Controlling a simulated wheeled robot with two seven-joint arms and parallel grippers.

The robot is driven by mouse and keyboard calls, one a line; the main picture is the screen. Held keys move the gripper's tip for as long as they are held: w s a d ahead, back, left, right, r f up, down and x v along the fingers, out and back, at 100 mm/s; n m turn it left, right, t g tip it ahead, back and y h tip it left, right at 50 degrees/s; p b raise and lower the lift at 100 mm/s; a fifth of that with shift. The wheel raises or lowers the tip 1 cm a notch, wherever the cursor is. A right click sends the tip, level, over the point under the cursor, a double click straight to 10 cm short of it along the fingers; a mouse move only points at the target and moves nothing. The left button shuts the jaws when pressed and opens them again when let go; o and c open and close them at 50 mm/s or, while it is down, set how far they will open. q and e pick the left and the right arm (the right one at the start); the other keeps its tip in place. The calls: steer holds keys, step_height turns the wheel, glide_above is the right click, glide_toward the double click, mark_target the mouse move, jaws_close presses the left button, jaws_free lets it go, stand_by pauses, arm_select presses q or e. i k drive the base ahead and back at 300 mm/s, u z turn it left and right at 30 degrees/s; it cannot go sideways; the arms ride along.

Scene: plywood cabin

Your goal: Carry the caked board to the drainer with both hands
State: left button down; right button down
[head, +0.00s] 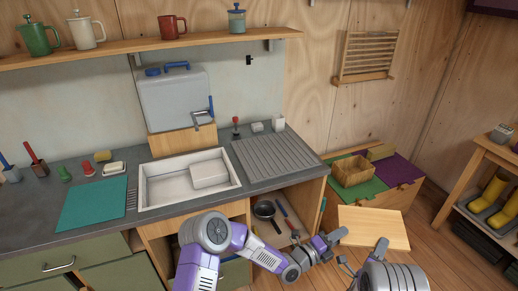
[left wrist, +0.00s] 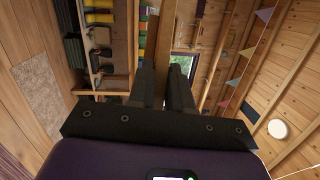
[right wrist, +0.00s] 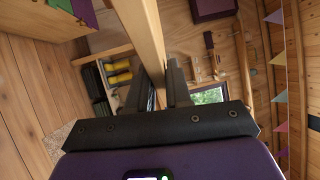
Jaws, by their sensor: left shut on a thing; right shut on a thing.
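A plain light-wood board (head: 373,225) is held level, low in front of the cabinets at the right. No caked dirt can be made out on its visible face. My left gripper (head: 338,236) is shut on its left edge, and my right gripper (head: 381,244) is shut on its near edge. The board also shows edge-on between the fingers in the left wrist view (left wrist: 166,45) and in the right wrist view (right wrist: 146,35). The grey ridged drainer (head: 278,157) lies on the counter right of the sink, apart from the board, with its ridged surface bare.
A white sink (head: 148,192) holding a pale block is left of the drainer. A basket (head: 352,171) sits on a low chest beyond the board. A boot bench (head: 480,150) stands at right.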

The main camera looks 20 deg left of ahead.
mark_target(270, 168)
steer(key=u, duration=0.75)
steer(key=i, duration=1)
steer(key=u, duration=0.25)
